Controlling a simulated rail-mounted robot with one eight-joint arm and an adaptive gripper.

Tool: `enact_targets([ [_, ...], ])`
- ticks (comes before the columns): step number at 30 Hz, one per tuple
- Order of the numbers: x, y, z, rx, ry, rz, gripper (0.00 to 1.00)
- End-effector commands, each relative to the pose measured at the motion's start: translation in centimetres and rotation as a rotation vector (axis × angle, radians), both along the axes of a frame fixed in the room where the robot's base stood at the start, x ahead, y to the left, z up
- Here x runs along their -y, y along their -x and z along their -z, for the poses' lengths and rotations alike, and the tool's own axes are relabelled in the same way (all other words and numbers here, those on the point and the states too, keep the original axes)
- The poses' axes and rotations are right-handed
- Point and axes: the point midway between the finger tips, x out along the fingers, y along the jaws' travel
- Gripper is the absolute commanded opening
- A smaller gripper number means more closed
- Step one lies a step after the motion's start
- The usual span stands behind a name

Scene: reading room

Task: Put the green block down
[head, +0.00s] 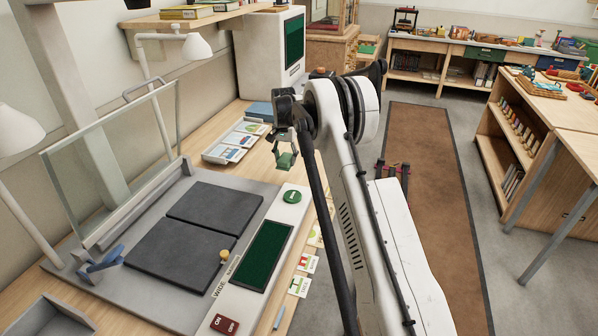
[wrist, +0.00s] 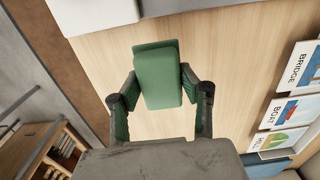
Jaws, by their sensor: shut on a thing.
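The green block (head: 286,160) is held in my gripper (head: 284,147) above the wooden table in the head view. In the wrist view the green block (wrist: 158,77) sits between the two dark fingers of my gripper (wrist: 160,88), which press on its sides. The pale wooden tabletop (wrist: 235,60) shows behind the block. I cannot tell how high above the table the block is.
A tray of picture cards (head: 236,141) lies left of my gripper; its cards also show in the wrist view (wrist: 290,95). A grey scanner-like device with dark pads (head: 180,250) and a glass sheet fills the table's front. A dark green screen panel (head: 262,256) is beside it.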

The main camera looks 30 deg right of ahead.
Motion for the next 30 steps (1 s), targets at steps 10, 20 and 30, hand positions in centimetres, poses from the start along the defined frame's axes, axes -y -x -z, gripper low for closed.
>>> enact_targets([
  [10,5.5,-0.6,3.3,0.000,0.000,0.000,0.17],
  [20,6.0,-0.6,5.7,0.000,0.000,-0.002,0.17],
  [30,6.0,-0.6,7.7,0.000,0.000,-0.002,0.17],
])
